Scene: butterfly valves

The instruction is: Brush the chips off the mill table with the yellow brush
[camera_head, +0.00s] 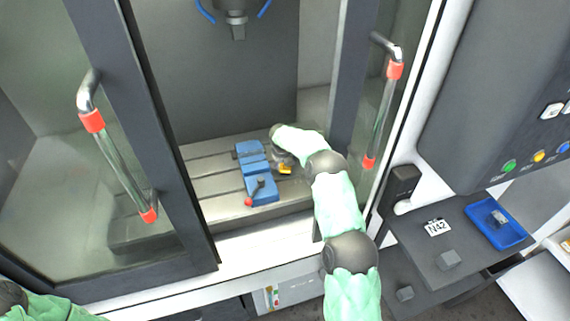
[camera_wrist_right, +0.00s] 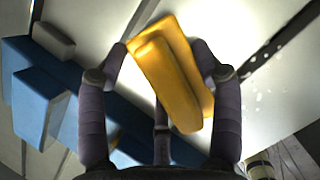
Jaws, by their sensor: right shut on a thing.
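The yellow brush (camera_head: 286,170) is over the slotted mill table (camera_head: 208,188), just right of the blue vise (camera_head: 262,189). My right gripper (camera_head: 281,157) reaches through the open door. In the right wrist view the gripper (camera_wrist_right: 160,62) is shut on the yellow brush (camera_wrist_right: 172,78), one finger on each side. The brush's underside is hidden, so I cannot tell whether it touches the table. Small pale specks, apparently chips (camera_wrist_right: 258,84), lie on the bright table to the right of the brush. My left gripper is out of view.
Sliding doors with red-ended handles (camera_head: 118,158) (camera_head: 383,115) flank the opening. The spindle (camera_head: 237,20) hangs above the table. The vise (camera_wrist_right: 45,95) is close left of my right fingers. A blue tray (camera_head: 497,224) and a label N42 (camera_head: 437,228) are on the grey shelf outside.

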